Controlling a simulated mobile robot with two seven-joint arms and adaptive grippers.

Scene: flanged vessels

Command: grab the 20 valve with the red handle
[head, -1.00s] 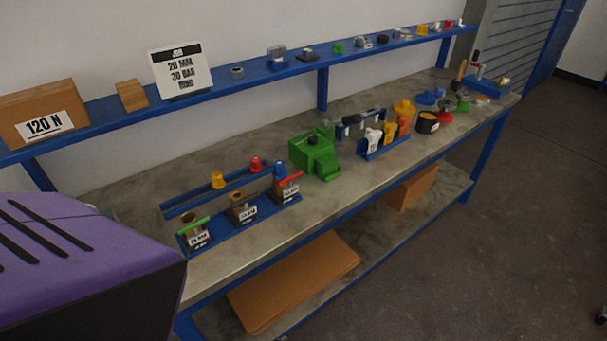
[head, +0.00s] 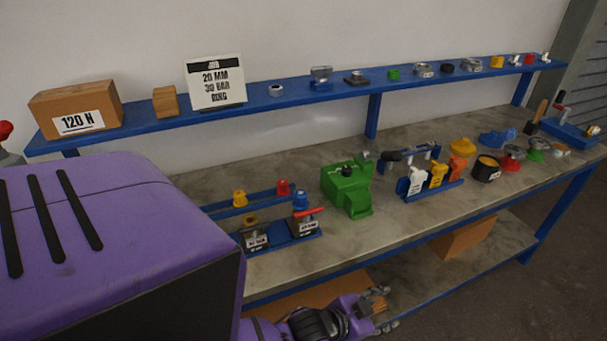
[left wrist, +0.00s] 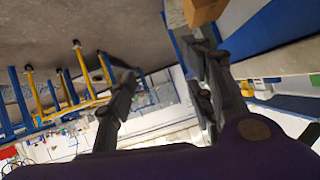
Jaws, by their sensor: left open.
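The valve with the red handle (head: 306,224) stands at the right end of a blue rack (head: 282,239) on the bench's front left part. Its white label is too small to read surely. Another valve (head: 256,236) stands to its left; my purple body hides the rack's left end. My left gripper (head: 379,306) is low in front of the bench, below and right of the red-handled valve, apart from it. In the left wrist view its two fingers (left wrist: 155,68) are spread with nothing between them. My right gripper is not in view.
Yellow, red and blue caps (head: 283,187) stand behind the valves. A green machine (head: 347,187) stands to their right. A job card (head: 215,82) reading 20 MM, 30 BAR, RING is on the blue shelf (head: 290,100). A cardboard box (head: 466,238) sits on the lower shelf.

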